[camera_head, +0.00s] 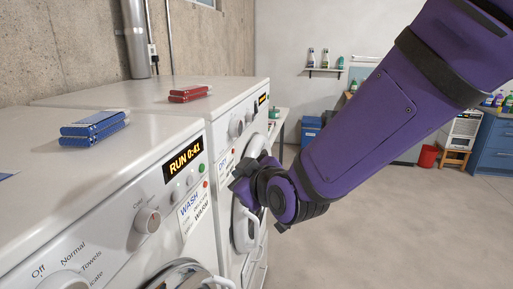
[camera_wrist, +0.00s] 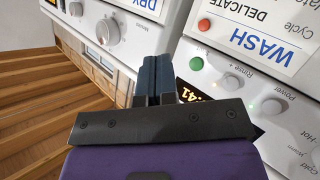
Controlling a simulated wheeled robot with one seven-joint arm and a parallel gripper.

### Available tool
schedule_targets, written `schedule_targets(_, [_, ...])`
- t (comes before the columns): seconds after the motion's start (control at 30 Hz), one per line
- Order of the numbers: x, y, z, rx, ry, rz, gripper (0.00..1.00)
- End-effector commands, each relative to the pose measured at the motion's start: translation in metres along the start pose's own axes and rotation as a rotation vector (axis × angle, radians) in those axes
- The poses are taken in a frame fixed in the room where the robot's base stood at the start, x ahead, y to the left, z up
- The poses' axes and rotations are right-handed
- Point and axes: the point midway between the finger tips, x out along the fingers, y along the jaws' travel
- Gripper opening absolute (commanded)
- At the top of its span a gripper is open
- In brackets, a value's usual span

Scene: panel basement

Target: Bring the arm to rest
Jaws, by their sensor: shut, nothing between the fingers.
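My arm is purple with dark bands and reaches in from the upper right in the head view. My gripper (camera_head: 243,184) is in front of the washer and dryer fronts, close to their control panels. In the wrist view my gripper (camera_wrist: 153,72) shows two dark fingers pressed together with nothing between them. The washer (camera_head: 171,186) shows a lit display reading "RUN 0:41" and a "WASH" label. The dryer (camera_head: 225,134) stands beyond it with a "DRY" label. The gripper hides part of the dryer's front. I cannot tell whether it touches a machine.
A blue folded stack (camera_head: 94,128) lies on the washer and a red one (camera_head: 189,93) on the dryer. A shelf with bottles (camera_head: 324,70) hangs on the back wall. A red bucket (camera_head: 428,156) and blue cabinet (camera_head: 494,143) stand at the right. The floor (camera_head: 400,230) at lower right is clear.

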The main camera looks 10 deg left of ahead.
Motion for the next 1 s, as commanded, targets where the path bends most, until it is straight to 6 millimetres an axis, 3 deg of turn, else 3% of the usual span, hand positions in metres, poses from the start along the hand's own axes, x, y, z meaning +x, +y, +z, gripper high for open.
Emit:
schedule_targets(0.13, [-0.015, 0.029, 0.004, 0.046, -0.046, 0.011, 0.0])
schedule_targets(0.27, [-0.046, 0.074, 0.015, 0.132, -0.135, 0.026, 0.0])
schedule_targets(0.4, [-0.093, 0.118, 0.032, 0.241, -0.25, 0.049, 0.0])
schedule_targets(0.6, [-0.171, 0.163, 0.059, 0.4, -0.412, 0.101, 0.0])
schedule_targets(0.8, [-0.257, 0.183, 0.085, 0.567, -0.577, 0.176, 0.0])
schedule_targets(1.0, [-0.344, 0.179, 0.108, 0.742, -0.737, 0.274, 0.0])
